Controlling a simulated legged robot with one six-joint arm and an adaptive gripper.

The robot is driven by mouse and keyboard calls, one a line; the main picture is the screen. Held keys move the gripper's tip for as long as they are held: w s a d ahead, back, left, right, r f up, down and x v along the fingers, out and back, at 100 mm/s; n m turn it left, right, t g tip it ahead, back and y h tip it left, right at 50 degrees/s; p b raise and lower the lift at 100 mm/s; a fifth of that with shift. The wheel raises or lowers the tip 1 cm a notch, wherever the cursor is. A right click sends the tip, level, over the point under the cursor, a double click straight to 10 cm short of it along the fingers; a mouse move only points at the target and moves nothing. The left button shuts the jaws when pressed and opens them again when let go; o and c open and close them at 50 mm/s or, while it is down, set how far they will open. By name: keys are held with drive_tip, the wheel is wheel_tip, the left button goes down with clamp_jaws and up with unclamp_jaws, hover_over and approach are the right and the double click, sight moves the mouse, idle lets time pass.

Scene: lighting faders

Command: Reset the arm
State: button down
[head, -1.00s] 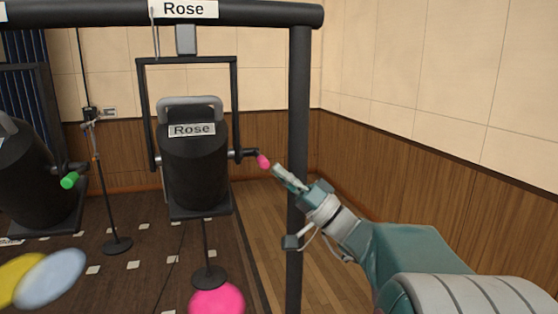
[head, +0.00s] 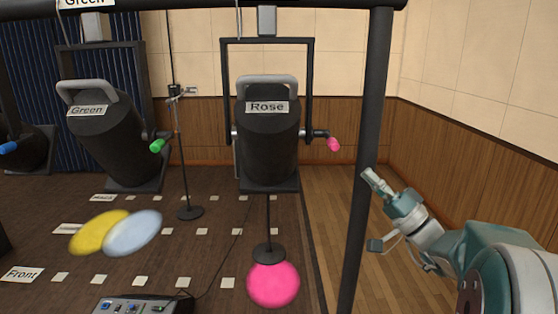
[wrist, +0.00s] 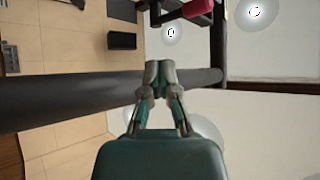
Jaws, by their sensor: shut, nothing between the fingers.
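My gripper (head: 368,174) is at the right in the head view, its fingers shut together and empty. It points up and left, and in the picture its tip overlaps the dark upright post. In the wrist view the shut fingertips (wrist: 160,68) appear in front of a dark bar. The Rose lamp (head: 268,140) hangs in its yoke left of my gripper. Its pink knob (head: 333,144) sticks out to the right, apart from my fingers. A pink knob also shows at the top of the wrist view (wrist: 197,8).
The dark post (head: 370,120) stands close beside my gripper. The Green lamp (head: 105,130) with its green knob (head: 157,146) hangs further left. A control box with faders (head: 140,305) is at the bottom. Yellow, pale blue and pink light spots lie on the floor. Open wooden floor lies behind the post.

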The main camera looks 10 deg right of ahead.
drive_tip(key=s+a+f+n+g+h, duration=0.1)
drive_tip(key=s+a+f+g, duration=0.2)
drive_tip(key=a+g, duration=0.3)
drive_tip(key=s+a+f+g+h, duration=0.2)
drive_tip(key=s+a+f+g, duration=0.15)
drive_tip(key=a, duration=0.45)
drive_tip(key=s+a+f+n+g+h, duration=0.1)
drive_tip(key=s+a+f+g, duration=0.25)
drive_tip(key=a, duration=0.35)
drive_tip(key=s+d+f+h, duration=0.7)
drive_tip(key=s+f+h, duration=0.1)
drive_tip(key=s+h, duration=0.3)
drive_tip(key=shift+f+h, duration=0.25)
drive_tip(key=shift+h, duration=0.65)
